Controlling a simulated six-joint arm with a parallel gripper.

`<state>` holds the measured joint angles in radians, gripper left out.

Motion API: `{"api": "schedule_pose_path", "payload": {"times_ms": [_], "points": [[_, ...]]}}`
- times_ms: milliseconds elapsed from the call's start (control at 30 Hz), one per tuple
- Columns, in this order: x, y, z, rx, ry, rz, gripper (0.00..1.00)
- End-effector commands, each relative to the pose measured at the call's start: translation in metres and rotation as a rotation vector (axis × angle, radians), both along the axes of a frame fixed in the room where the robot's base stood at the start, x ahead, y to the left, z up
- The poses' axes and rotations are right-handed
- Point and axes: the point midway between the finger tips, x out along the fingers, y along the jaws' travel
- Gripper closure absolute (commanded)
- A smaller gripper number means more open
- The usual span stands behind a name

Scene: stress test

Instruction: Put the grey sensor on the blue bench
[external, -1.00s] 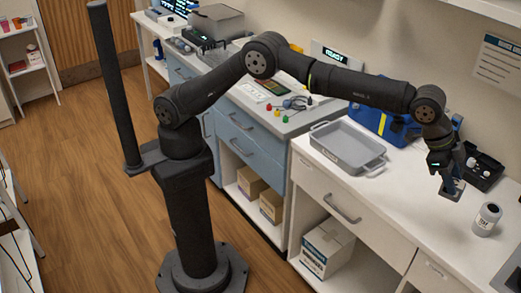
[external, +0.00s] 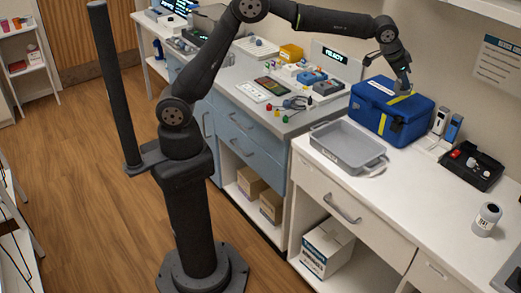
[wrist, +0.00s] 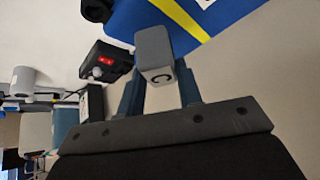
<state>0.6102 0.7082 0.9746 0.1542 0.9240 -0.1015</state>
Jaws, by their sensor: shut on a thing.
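My gripper (external: 405,85) is over the right part of the blue case on the white counter. In the wrist view the gripper (wrist: 158,85) is shut on a grey block-shaped sensor (wrist: 154,50) with a dark "C" mark on its end. In the external view the held sensor is too small to make out clearly against the gripper. The blue bench (external: 242,146), with blue drawer fronts and a pale top, stands left of the white counter, away from the gripper.
The blue case (external: 385,112) with a yellow strap lies below my gripper. A grey tray (external: 345,160), a black bin (external: 470,175) and a white jar (external: 486,220) stand on the white counter. Coloured leads (external: 292,106) and devices crowd the bench's right part.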

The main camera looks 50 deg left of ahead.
Motion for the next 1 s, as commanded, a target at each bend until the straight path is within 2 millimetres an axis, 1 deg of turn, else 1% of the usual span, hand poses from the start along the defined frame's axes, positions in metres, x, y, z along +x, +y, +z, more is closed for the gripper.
{"api": "schedule_pose_path", "payload": {"times_ms": [33, 67, 100, 167, 200, 267, 300, 333, 367, 400, 467, 500, 567, 600, 667, 700, 767, 800, 867, 900, 967, 1000], "points": [[0.009, 0.031, 0.002, -0.002, 0.001, 0.05, 1.0], [0.013, 0.047, 0.003, -0.004, 0.0, 0.077, 1.0], [0.018, 0.068, 0.003, -0.005, 0.0, 0.114, 1.0], [0.024, 0.101, 0.004, -0.007, 0.002, 0.168, 1.0], [0.027, 0.123, 0.004, -0.009, 0.003, 0.206, 1.0], [0.03, 0.156, 0.005, -0.013, 0.004, 0.261, 1.0], [0.031, 0.177, 0.004, -0.015, 0.004, 0.3, 1.0], [0.032, 0.194, 0.005, -0.016, 0.004, 0.327, 1.0], [0.031, 0.21, 0.005, -0.017, 0.005, 0.354, 1.0], [0.031, 0.233, 0.005, -0.019, 0.005, 0.393, 1.0], [0.028, 0.265, 0.004, -0.022, 0.004, 0.449, 1.0], [0.025, 0.287, 0.004, -0.025, 0.004, 0.489, 1.0], [0.019, 0.32, 0.003, -0.029, 0.005, 0.547, 1.0], [0.014, 0.341, 0.003, -0.032, 0.005, 0.587, 1.0], [0.005, 0.373, 0.002, -0.035, 0.003, 0.644, 1.0], [-0.002, 0.393, 0.001, -0.037, 0.003, 0.685, 1.0], [-0.015, 0.424, 0.0, -0.041, 0.004, 0.745, 1.0], [-0.023, 0.444, -0.001, -0.046, 0.002, 0.786, 1.0], [-0.039, 0.473, -0.003, -0.049, 0.002, 0.847, 1.0], [-0.049, 0.492, -0.005, -0.051, 0.001, 0.888, 1.0], [-0.067, 0.519, -0.007, -0.056, 0.0, 0.949, 1.0], [-0.079, 0.536, -0.009, -0.059, -0.002, 0.989, 1.0]]}}
